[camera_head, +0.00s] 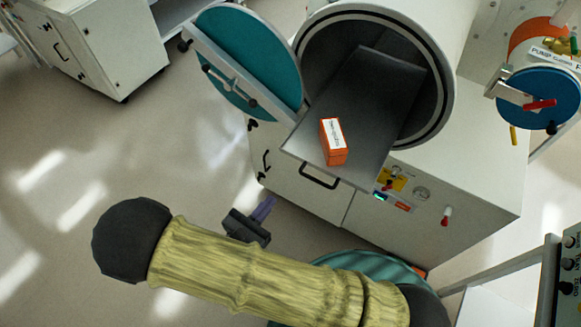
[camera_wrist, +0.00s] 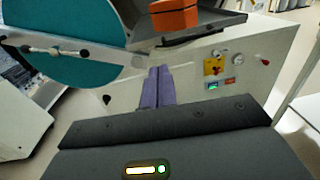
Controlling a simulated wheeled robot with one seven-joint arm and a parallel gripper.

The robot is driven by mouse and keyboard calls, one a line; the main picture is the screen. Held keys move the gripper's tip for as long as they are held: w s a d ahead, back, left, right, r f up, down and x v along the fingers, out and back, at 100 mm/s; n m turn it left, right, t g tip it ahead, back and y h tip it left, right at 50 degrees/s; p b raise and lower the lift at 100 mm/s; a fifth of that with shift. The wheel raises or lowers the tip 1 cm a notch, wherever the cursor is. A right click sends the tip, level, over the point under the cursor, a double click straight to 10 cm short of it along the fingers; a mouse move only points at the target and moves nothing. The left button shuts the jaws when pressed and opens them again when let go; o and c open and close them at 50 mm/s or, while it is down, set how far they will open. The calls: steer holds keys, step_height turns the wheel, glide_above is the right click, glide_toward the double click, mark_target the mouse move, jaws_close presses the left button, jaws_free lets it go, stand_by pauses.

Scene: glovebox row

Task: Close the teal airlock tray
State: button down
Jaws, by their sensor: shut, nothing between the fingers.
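The airlock tray (camera_head: 371,105) is a grey metal sheet pulled out of the round airlock chamber (camera_head: 437,97). A black handle (camera_head: 319,178) hangs at its front edge. An orange box (camera_head: 334,153) with a white label stands on the tray near that front edge; its lower part shows in the wrist view (camera_wrist: 175,18). The teal round airlock door (camera_head: 250,60) is swung open to the left and shows in the wrist view (camera_wrist: 75,50). My gripper (camera_head: 266,205) is shut and empty, below and left of the tray. Its purple fingers (camera_wrist: 158,86) point toward the cabinet front.
A smaller blue round door (camera_head: 540,98) with a red handle is at the right. The white cabinet front (camera_head: 400,215) below the tray carries a gauge, knobs and a lit display. Another white cabinet (camera_head: 95,45) stands at the upper left. The floor at left is clear.

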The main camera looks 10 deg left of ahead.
mark_target(297, 158)
steer(key=shift+s+a+f+n+t+y, duration=0.2)
steer(key=shift+a+n+t+y, duration=0.2)
steer(key=shift+a+y, duration=0.15)
steer(key=p+x, duration=0.6)
steer(key=x, duration=0.7)
steer(key=shift+d+r, duration=0.1)
steer(key=shift+w+d, duration=0.15)
steer(key=shift+w, duration=0.35)
